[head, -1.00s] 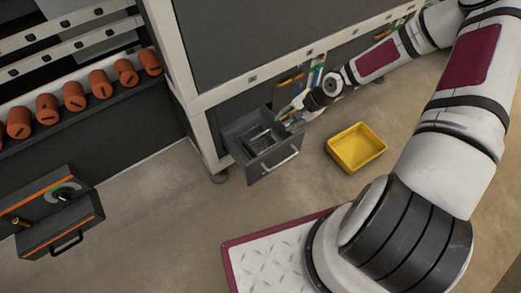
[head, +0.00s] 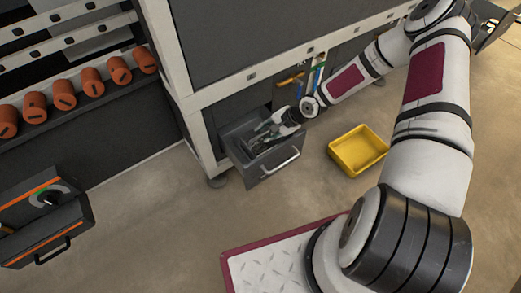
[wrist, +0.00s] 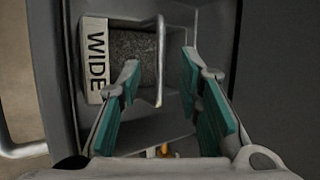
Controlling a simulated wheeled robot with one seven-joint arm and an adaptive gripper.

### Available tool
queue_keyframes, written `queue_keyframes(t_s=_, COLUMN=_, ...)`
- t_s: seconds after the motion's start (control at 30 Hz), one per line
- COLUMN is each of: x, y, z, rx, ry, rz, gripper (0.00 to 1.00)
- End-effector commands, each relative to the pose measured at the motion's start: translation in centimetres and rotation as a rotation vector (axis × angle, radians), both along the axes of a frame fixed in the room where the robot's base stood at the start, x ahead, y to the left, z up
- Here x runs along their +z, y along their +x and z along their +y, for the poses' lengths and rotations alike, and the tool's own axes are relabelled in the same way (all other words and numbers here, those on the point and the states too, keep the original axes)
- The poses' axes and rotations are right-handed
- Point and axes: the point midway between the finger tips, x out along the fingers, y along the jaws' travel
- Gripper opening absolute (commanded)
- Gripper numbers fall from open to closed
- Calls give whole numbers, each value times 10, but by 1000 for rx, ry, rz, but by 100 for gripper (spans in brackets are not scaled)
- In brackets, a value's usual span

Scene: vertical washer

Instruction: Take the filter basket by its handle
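The filter basket (wrist: 130,62) sits inside an open grey drawer; the wrist view shows its dark mesh and a pale side marked "WIDE". Its grey bar handle (wrist: 159,60) stands up on the basket's right side in that view. My gripper (wrist: 161,75) is open, its teal-padded fingers apart on either side of the handle bar. I see no finger clearly touching the bar. In the head view my gripper (head: 268,134) reaches down into the drawer (head: 272,166) and hides most of the basket.
The drawer walls stand close around my fingers, and its pull bar (head: 281,166) faces outward. A yellow bin (head: 358,151) is on the floor to the right. Tools (head: 317,72) hang behind my wrist. The floor between is clear.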

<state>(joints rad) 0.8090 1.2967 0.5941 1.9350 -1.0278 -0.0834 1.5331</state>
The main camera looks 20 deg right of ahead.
Motion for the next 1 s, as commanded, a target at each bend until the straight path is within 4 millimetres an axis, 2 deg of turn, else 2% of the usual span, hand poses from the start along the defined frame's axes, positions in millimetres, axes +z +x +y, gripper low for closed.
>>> queue_keyframes(t_s=0.1, x=-16, y=7, z=8, rx=3, ry=0, rz=-1, gripper=32)
queue_keyframes(t_s=0.3, x=-33, y=15, z=18, rx=2, ry=-1, rz=0, gripper=32)
queue_keyframes(t_s=0.6, x=-35, y=16, z=20, rx=1, ry=0, rz=0, gripper=32)
queue_keyframes(t_s=0.77, x=-35, y=16, z=20, rx=1, ry=0, rz=0, gripper=0)
queue_keyframes(t_s=1.0, x=-35, y=16, z=20, rx=1, ry=0, rz=0, gripper=0)
